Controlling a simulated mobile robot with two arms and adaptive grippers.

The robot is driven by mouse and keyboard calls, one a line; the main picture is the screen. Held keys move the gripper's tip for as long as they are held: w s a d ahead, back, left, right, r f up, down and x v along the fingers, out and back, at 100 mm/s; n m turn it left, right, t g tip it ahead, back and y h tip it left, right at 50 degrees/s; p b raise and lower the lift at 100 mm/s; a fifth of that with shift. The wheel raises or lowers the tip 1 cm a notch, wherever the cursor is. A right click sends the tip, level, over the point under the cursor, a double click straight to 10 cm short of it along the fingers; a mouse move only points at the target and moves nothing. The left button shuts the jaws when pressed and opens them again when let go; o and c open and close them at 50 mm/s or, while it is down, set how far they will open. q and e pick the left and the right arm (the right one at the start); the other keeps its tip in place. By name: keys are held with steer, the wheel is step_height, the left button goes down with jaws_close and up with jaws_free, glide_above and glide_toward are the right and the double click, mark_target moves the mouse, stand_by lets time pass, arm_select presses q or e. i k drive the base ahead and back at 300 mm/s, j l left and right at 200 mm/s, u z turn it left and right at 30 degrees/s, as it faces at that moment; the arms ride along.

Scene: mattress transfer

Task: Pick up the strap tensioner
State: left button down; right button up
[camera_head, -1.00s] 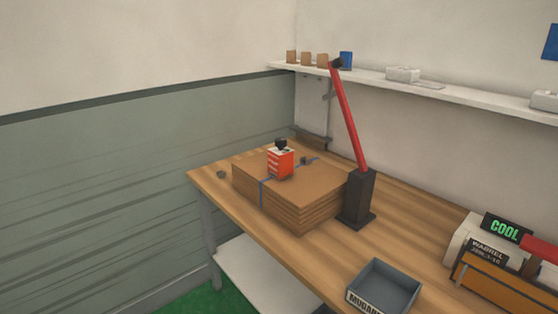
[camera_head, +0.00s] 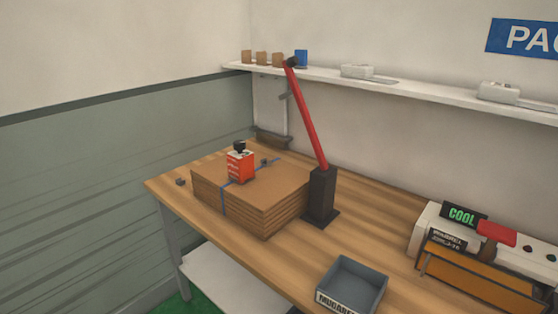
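No thing in view is labelled as the strap tensioner, and I cannot tell for sure which one it is. A red box-shaped item with a black top (camera_head: 240,166) stands upright on a stack of flat brown cardboard (camera_head: 265,190). A blue strap (camera_head: 223,200) runs over the stack and down its front side. A small dark piece (camera_head: 264,162) lies at the strap, behind the red item. A long red lever on a dark block base (camera_head: 321,195) stands right of the stack. Neither of my grippers is in view.
The wooden table (camera_head: 250,262) also holds a grey open tray (camera_head: 352,286) at the front and a white machine with a green "COOL" sign (camera_head: 461,215) at right. A wall shelf (camera_head: 420,88) carries small boxes and white devices.

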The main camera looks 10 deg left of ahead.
mark_target(242, 170)
steer(key=i+j+z, duration=0.25)
steer(key=j+z, duration=0.2)
steer(key=j, duration=0.25)
steer(key=i+j+z, duration=0.25)
steer(key=j, duration=0.15)
steer(key=j+z, duration=0.2)
steer(key=j, duration=0.15)
